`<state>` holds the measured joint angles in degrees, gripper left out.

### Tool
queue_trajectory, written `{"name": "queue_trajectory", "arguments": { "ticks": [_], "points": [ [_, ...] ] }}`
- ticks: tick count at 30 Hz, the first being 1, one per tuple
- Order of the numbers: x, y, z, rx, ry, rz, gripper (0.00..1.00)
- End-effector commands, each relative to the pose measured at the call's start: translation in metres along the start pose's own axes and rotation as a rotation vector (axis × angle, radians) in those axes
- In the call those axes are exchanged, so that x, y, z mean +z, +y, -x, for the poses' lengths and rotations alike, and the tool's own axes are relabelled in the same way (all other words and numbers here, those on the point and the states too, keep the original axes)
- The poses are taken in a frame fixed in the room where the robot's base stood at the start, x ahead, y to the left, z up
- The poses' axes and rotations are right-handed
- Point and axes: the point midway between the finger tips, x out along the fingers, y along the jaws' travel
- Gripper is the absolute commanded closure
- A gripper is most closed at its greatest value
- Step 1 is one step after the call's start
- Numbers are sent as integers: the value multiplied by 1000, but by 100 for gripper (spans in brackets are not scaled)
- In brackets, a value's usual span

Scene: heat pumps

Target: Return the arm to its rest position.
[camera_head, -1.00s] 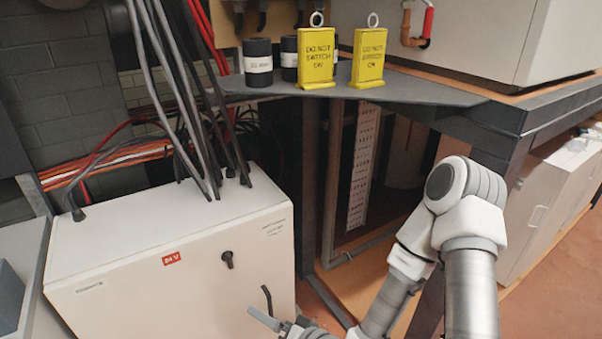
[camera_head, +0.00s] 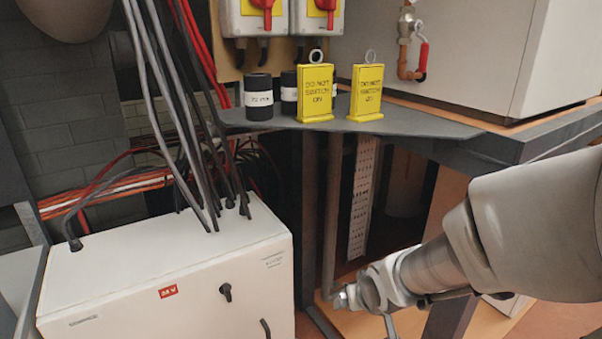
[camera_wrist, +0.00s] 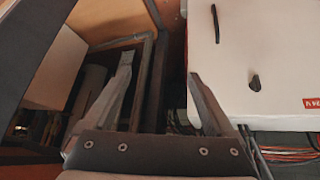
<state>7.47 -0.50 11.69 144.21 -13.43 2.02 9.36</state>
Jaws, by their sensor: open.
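My arm reaches in from the right edge of the head view, folded above the floor. My gripper is at its lower left end, in front of the gap under the grey shelf, and its jaws are hard to make out there. In the wrist view my gripper (camera_wrist: 160,92) shows two fingers wide apart with nothing between them. Beyond the fingers is the dark space beside the white cabinet (camera_head: 170,270). The cabinet (camera_wrist: 255,65) fills the right of the wrist view. My gripper touches nothing that I can see.
The grey shelf (camera_head: 420,128) carries two yellow lockout signs (camera_head: 317,95) and black cylinders (camera_head: 258,98). Red switches (camera_head: 265,15) hang above. Black cables (camera_head: 190,120) run down to the cabinet. A white unit (camera_head: 460,50) stands at upper right.

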Motion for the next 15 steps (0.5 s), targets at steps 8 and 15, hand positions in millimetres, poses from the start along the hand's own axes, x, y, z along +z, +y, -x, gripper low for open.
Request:
{"name": "queue_trajectory", "arguments": {
  "ticks": [8, 15],
  "points": [
    [2, 22, 88, 91, -36, -47, 10],
    [24, 23, 156, 84, -72, -101, 10]
  ]
}}
